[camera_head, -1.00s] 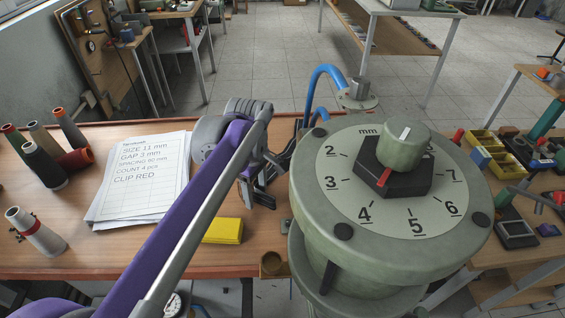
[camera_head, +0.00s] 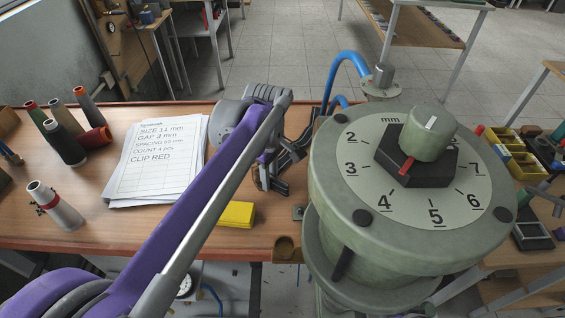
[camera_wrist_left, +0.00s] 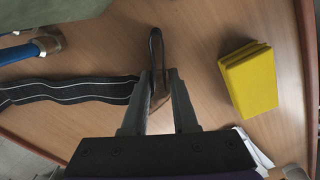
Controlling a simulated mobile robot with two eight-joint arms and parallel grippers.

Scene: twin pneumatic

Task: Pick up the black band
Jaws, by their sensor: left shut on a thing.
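The black band (camera_wrist_left: 70,92), dark with pale lines along it, lies across the wooden table in the left wrist view and runs up to my left gripper (camera_wrist_left: 159,75). My left gripper is shut on the band; a narrow dark loop stands up between and beyond the fingertips. In the head view my left gripper (camera_head: 270,186) is low over the table, left of the big green dial device. A dark strip (camera_head: 299,146) just right of it looks like the band, partly hidden by the arm. My right gripper is not in view.
The green dial device (camera_head: 340,225) stands close on the right, with a blue hose (camera_head: 345,62) behind. A yellow block (camera_head: 236,215) lies near the front edge, beside the gripper. Printed sheets (camera_head: 155,165) and several spools (camera_head: 62,142) are on the left.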

